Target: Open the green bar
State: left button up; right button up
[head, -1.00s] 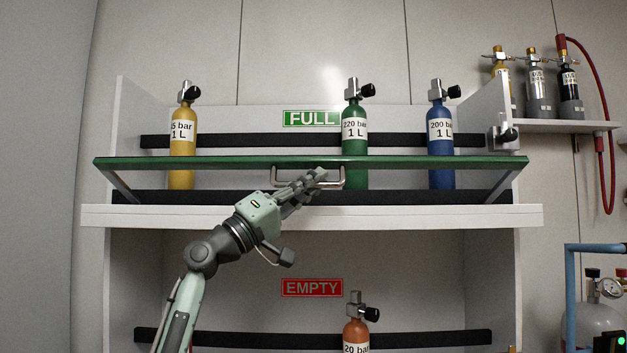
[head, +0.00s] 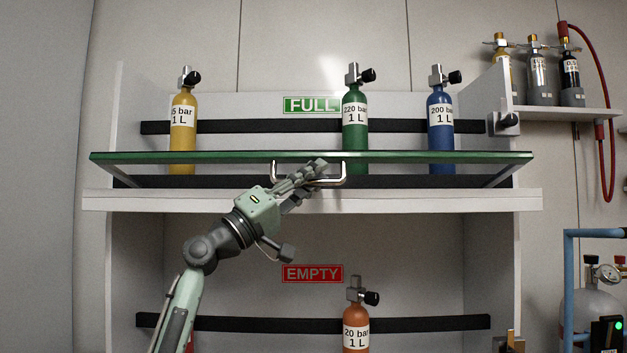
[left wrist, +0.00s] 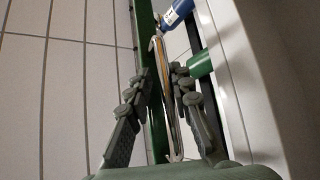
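The green bar (head: 220,158) runs across the front of the upper shelf, before the lower parts of the bottles, on a slanting side arm at each end. A metal U-shaped handle (head: 343,173) is fixed to its front middle. My left gripper (head: 315,172) reaches up from below to the handle. In the left wrist view its fingers (left wrist: 163,80) close in on both sides of the handle (left wrist: 174,140), with the green bar (left wrist: 146,45) behind. Finger contact is partly hidden. My right gripper is not in view.
Yellow (head: 183,140), green (head: 355,130) and blue (head: 440,130) bottles stand behind the bar under the FULL sign (head: 312,105). An orange bottle (head: 356,315) stands in the lower EMPTY bay. A side shelf (head: 560,114) and a blue frame (head: 570,280) are at right.

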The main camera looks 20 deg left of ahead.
pick_arm(q)
jog(key=shift+o, duration=0.7)
jog(key=shift+f, duration=0.1)
jog(key=v, duration=1.2)
